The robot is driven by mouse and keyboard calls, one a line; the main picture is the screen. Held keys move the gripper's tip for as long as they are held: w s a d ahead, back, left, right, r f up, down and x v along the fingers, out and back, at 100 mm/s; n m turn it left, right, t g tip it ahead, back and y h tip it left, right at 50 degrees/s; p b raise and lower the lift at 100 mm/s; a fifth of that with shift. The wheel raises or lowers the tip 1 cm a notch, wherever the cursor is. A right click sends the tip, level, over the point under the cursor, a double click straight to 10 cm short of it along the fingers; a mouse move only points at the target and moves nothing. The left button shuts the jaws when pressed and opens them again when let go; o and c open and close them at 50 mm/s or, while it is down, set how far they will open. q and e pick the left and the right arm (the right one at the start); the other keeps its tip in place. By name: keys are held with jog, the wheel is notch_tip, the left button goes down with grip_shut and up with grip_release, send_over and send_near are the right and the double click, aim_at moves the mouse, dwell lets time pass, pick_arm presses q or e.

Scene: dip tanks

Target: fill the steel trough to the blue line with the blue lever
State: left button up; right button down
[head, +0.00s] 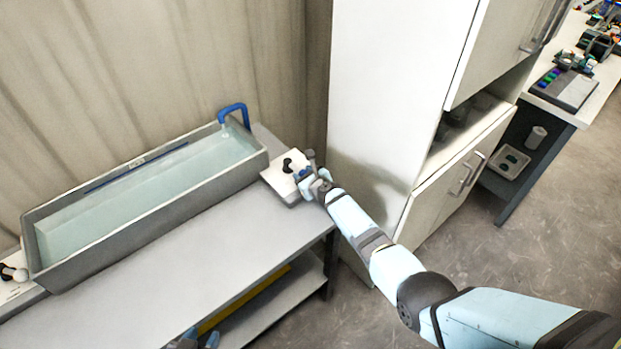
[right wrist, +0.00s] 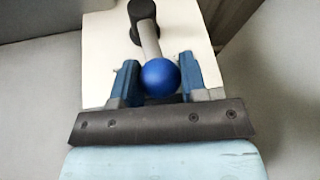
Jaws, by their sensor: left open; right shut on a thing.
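The steel trough (head: 150,222) stands on the bench and holds pale, clear water (head: 140,195). The blue line (head: 135,167) shows on its back inner wall, with the water surface close below it; the exact gap is hard to tell. A blue spout (head: 233,108) hooks over the far right end; I cannot tell whether water runs from it. My right gripper (head: 308,176) is at the white lever box (head: 283,190), shut on the blue lever's round knob (right wrist: 160,77), between its fingers (right wrist: 158,82). My left gripper (head: 198,341) is open at the bottom edge, partly cut off.
Another lever with a white knob (head: 20,274) sits at the trough's left end. The bench top (head: 165,270) in front of the trough is clear. A white cabinet (head: 385,100) stands right of the bench. A cluttered table (head: 570,85) is at the far right.

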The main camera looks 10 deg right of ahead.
pick_arm(q)
jog(key=shift+s+f, duration=0.1)
dwell(0.4)
pick_arm(e)
jog(key=c, duration=0.7)
grip_release()
